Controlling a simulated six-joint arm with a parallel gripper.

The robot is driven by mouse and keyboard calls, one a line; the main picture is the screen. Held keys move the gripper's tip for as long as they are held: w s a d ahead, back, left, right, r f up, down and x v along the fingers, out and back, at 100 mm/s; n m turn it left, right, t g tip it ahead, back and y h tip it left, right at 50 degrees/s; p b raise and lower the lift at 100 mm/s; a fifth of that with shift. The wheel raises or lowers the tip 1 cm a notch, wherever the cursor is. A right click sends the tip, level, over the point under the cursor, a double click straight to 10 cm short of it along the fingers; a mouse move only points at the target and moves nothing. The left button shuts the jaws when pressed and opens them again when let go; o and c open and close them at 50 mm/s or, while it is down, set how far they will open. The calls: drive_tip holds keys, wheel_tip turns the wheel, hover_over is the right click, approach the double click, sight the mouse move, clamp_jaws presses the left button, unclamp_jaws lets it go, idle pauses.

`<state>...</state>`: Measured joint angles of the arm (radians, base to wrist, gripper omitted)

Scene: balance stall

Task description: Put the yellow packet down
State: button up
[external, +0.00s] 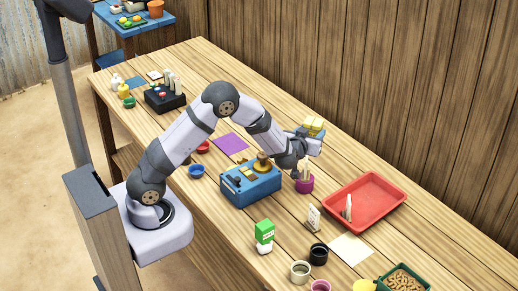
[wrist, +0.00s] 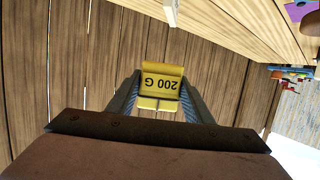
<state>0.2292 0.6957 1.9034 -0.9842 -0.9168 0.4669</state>
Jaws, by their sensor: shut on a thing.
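The yellow packet (external: 314,125) is held up in the air by my gripper (external: 308,134), above the table. In the wrist view the packet (wrist: 161,82) sits between the two fingers of my gripper (wrist: 160,97), and its label reads "200 G" upside down. My gripper is shut on it. The wooden wall fills most of the view behind the packet. A blue balance (external: 252,190) with a brass-coloured part on top stands on the table, below and left of my gripper.
A purple cup (external: 304,185) with sticks stands below my gripper. A red tray (external: 365,191) holding a small pale upright item is to the right. A green-and-white carton (external: 264,237), a black cup (external: 319,254) and a pale sheet (external: 350,249) are nearer the front. A purple sheet (external: 231,142) lies behind the balance.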

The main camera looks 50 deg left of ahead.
sight(309, 118)
drive_tip(key=shift+m+t+h, duration=0.4)
drive_tip(key=shift+m+h, duration=0.3)
drive_tip(key=shift+h, duration=0.1)
drive_tip(key=w+a, duration=0.1)
drive_tip(key=a, duration=0.1)
drive_tip(key=w+a+b, duration=0.1)
drive_tip(key=a, duration=0.1)
drive_tip(key=w+a+r+b, duration=0.1)
drive_tip(key=w, duration=0.1)
drive_tip(key=shift+a, duration=0.4)
drive_tip(key=s+a+b, duration=0.2)
drive_tip(key=a+b, duration=0.2)
drive_tip(key=a, duration=1)
drive_tip(key=s+a+b, duration=0.3)
drive_tip(key=a+b, duration=0.1)
drive_tip(key=a, duration=0.9)
drive_tip(key=shift+h, duration=0.3)
drive_tip(key=shift+w+a+f+p, duration=0.15)
drive_tip(key=shift+f+p, duration=0.15)
drive_tip(key=shift+f, duration=4.15)
drive_tip(key=shift+a+f+p, duration=0.15)
drive_tip(key=shift+f+p, duration=0.15)
drive_tip(key=shift+f, duration=4.15)
drive_tip(key=shift+f, duration=0.1)
drive_tip(key=shift+f+b, duration=0.25)
drive_tip(key=shift+b, duration=0.1)
